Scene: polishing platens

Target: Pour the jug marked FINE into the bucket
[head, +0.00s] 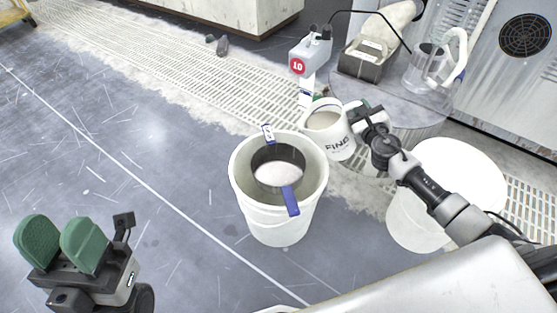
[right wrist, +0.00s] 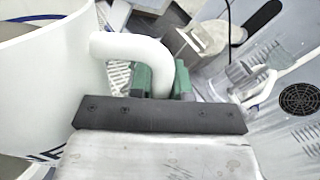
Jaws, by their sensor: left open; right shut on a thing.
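The white jug marked FINE (head: 328,136) is held in the air by my right gripper (head: 358,113), just right of the bucket's rim and above floor level. It looks nearly upright. In the right wrist view the jug (right wrist: 40,85) fills the left side, and the green fingers (right wrist: 155,80) are shut on its white handle (right wrist: 135,48). The white bucket (head: 279,221) stands on the floor. A dark-rimmed sieve with a pale mesh (head: 279,174) sits in its mouth, with blue tabs on the rim. My left gripper (head: 62,240) is open and empty at lower left, away from the bucket.
A round grey stand (head: 400,104) behind the jug bears a clear jug (head: 425,70) and a metal box (head: 366,62). A grey device with a red 10 sign (head: 298,66) stands beside it. A white drum (head: 420,215) is at right. The floor at left is clear.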

